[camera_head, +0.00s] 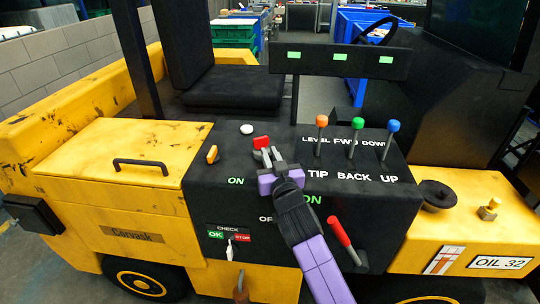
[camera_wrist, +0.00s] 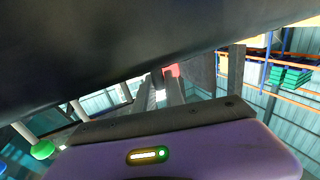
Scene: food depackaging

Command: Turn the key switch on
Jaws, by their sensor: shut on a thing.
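My gripper (camera_head: 268,156) reaches over the black control panel (camera_head: 205,195) of a yellow forklift-like vehicle, and its fingers are shut on a small red knob (camera_head: 261,142). In the wrist view the red knob (camera_wrist: 171,71) shows at the tips of my fingers (camera_wrist: 165,84). Whether it is the key switch cannot be told, as my fingers hide its base. An orange handle (camera_head: 212,154) stands to its left above an ON label. A white key-like piece (camera_head: 229,250) sits at the CHECK OK/STOP plate lower on the panel.
Three levers with orange (camera_head: 322,121), green (camera_head: 358,124) and blue (camera_head: 393,126) knobs stand right of my gripper. A red lever (camera_head: 340,232) sticks out right of my arm. A white knob (camera_head: 247,129) is close on the left. A black bar (camera_head: 340,62) crosses behind.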

